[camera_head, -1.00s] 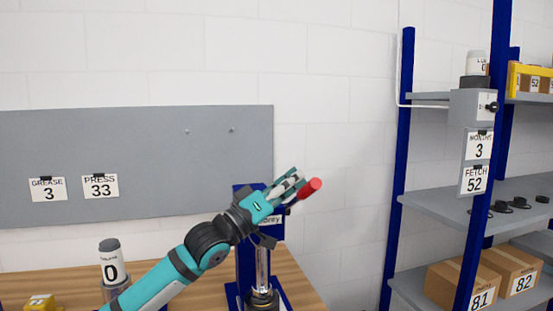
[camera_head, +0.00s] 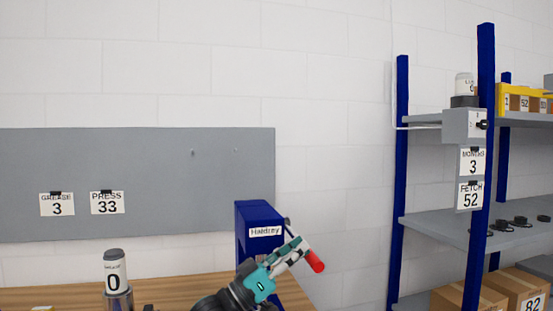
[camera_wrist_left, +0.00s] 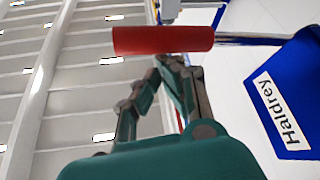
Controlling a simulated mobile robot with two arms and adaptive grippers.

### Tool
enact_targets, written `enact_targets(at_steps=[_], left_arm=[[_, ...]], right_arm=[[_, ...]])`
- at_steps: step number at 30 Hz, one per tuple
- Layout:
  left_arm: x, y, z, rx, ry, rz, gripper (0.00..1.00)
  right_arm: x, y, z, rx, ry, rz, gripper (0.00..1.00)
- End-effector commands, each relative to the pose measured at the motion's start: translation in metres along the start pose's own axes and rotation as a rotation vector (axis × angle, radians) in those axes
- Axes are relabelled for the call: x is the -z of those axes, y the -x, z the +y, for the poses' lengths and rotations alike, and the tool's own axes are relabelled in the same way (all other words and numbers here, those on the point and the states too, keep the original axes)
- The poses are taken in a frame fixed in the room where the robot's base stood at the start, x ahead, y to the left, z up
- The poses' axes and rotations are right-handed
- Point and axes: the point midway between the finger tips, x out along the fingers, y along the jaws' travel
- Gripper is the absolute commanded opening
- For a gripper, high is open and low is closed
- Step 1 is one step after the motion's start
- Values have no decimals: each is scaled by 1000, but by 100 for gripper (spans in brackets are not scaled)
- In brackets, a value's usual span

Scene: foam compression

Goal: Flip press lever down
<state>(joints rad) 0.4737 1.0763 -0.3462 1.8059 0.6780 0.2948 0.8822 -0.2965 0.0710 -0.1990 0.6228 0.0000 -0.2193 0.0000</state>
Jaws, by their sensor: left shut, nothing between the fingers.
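The blue press (camera_head: 250,213), labelled "Haldrey", stands on the bench at the lower centre of the head view. Its lever ends in a red handle (camera_head: 314,261) that points down and right, below the label. In the left wrist view the red handle (camera_wrist_left: 162,40) lies across, just beyond my fingers, with its metal rod running right to the press (camera_wrist_left: 287,95). My left gripper (camera_head: 302,244) is shut and empty, close beside the red handle; it also shows in the wrist view (camera_wrist_left: 170,62). Contact with the handle is hard to tell. My right gripper is not in view.
A grey canister (camera_head: 115,270) marked 0 stands on the wooden bench (camera_head: 65,297) at left. A grey board (camera_head: 150,165) with signs hangs behind. A blue-framed shelf (camera_head: 402,180) with boxes stands at right. Free wall space lies between press and shelf.

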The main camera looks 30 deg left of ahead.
Motion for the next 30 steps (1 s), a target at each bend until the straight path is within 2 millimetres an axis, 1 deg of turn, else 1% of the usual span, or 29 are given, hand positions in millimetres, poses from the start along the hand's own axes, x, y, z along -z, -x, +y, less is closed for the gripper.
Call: enact_targets(at_steps=[1,3,14,17,23,26,30], left_arm=[[-8,2,-2,6,5,-11,0],[-9,3,-2,6,5,-12,0],[-12,4,-3,10,8,-17,0],[-13,4,-4,11,8,-18,0],[-13,6,-4,12,9,-19,0],[-14,11,-4,13,9,-20,0],[-13,26,-4,13,7,-20,0]], right_arm=[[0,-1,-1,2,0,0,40],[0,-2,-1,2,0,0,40],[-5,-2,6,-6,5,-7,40],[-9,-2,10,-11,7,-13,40],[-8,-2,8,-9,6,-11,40],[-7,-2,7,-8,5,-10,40],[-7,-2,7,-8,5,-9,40]])
